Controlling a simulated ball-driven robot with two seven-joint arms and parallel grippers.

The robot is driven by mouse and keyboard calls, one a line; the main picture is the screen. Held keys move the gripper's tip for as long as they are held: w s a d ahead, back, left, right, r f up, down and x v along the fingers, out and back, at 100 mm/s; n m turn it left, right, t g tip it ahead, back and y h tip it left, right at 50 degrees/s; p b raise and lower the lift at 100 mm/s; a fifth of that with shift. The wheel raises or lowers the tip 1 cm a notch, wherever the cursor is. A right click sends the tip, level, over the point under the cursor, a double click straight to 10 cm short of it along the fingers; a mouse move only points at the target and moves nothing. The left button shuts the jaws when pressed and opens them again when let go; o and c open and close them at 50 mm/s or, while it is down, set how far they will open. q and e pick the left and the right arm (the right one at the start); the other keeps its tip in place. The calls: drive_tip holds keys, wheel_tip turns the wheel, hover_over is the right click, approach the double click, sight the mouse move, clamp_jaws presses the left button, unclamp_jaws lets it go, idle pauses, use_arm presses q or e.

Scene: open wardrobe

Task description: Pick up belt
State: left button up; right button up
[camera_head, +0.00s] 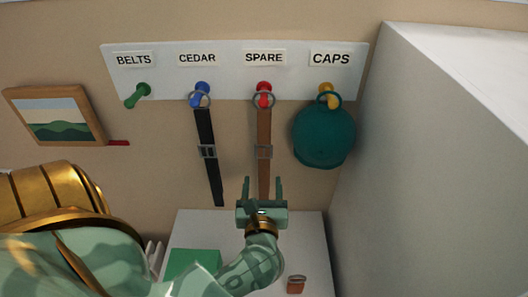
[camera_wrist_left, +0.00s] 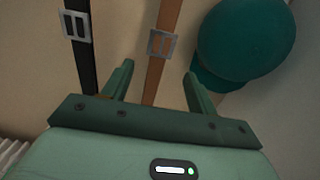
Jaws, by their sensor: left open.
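A brown belt (camera_head: 264,129) hangs by a ring from the red hook (camera_head: 264,88) under the SPARE label. A black belt (camera_head: 206,133) hangs by a ring from the blue hook (camera_head: 202,90) under CEDAR. Both belts have metal buckles. My left gripper (camera_head: 263,187) is open with fingers pointing up, at the brown belt's lower part. In the left wrist view, the brown belt (camera_wrist_left: 166,40) runs up between the open fingers (camera_wrist_left: 158,80), with its buckle just beyond the tips. I cannot tell whether they touch it. The right gripper is not in view.
The green hook (camera_head: 138,95) under BELTS is empty. A teal cap (camera_head: 324,136) hangs from the yellow hook at CAPS, close right of the brown belt. A white panel (camera_head: 430,150) stands at right. A green box (camera_head: 192,264) and small brown item (camera_head: 296,284) sit below.

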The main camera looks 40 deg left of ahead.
sight(263, 153)
use_arm(q)
drive_tip(key=p+x, duration=0.1)
drive_tip(key=x, duration=0.9)
drive_tip(key=shift+r+p, duration=0.1)
drive_tip(key=shift+p, duration=0.3)
drive_tip(key=shift+w+a, duration=0.1)
drive_tip(key=p+x, duration=0.1)
drive_tip(key=x, duration=0.4)
drive_tip(key=shift+r, duration=0.1)
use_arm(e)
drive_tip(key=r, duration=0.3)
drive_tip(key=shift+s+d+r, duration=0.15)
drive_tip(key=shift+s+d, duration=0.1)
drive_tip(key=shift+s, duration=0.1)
use_arm(q)
drive_tip(key=shift+d, duration=0.25)
drive_tip(key=c, duration=0.5)
clamp_jaws()
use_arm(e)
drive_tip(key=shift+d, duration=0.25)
